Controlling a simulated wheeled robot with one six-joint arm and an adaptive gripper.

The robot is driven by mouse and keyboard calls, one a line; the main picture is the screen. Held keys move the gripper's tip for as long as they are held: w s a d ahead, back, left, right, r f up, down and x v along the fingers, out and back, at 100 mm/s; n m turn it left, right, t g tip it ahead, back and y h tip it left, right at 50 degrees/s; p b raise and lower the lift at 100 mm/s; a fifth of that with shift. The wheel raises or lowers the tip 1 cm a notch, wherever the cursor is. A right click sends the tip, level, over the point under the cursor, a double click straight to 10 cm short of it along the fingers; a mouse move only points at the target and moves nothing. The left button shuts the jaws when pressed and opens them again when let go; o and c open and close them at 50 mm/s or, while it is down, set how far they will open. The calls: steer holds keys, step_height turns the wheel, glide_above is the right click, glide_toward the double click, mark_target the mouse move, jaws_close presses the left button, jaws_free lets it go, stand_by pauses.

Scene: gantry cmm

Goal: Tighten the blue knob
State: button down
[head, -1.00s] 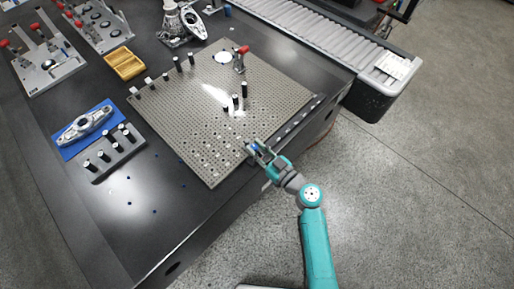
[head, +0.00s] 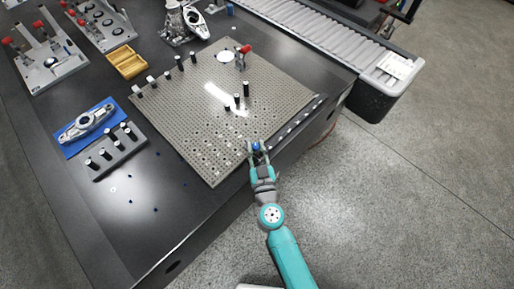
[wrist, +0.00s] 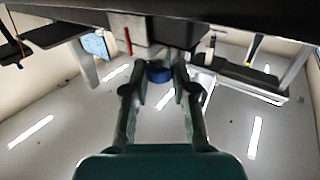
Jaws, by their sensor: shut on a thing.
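The blue knob (head: 256,147) sits at the front edge of the perforated fixture plate (head: 185,128). My gripper (head: 257,150) reaches it from the front, with one finger on each side. In the wrist view the blue knob (wrist: 159,72) is between the two fingertips of my gripper (wrist: 159,86), which are shut on it. The knob's mount behind it is partly hidden by the fingers and the plate edge.
Black posts (head: 237,101) and a red-handled clamp (head: 241,57) stand on the plate. A metal part on a blue mat (head: 68,151) lies at the left. A roller conveyor (head: 310,38) runs behind at the right. The floor in front of the table is clear.

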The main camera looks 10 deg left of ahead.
steer(key=shift+a+m+h, duration=0.1)
steer(key=shift+m+h, duration=0.4)
steer(key=shift+h, duration=0.2)
steer(key=c, duration=0.9)
jaws_free()
steer(key=shift+c, duration=0.2)
steer(key=v, duration=1.2)
steer(key=shift+f, duration=0.2)
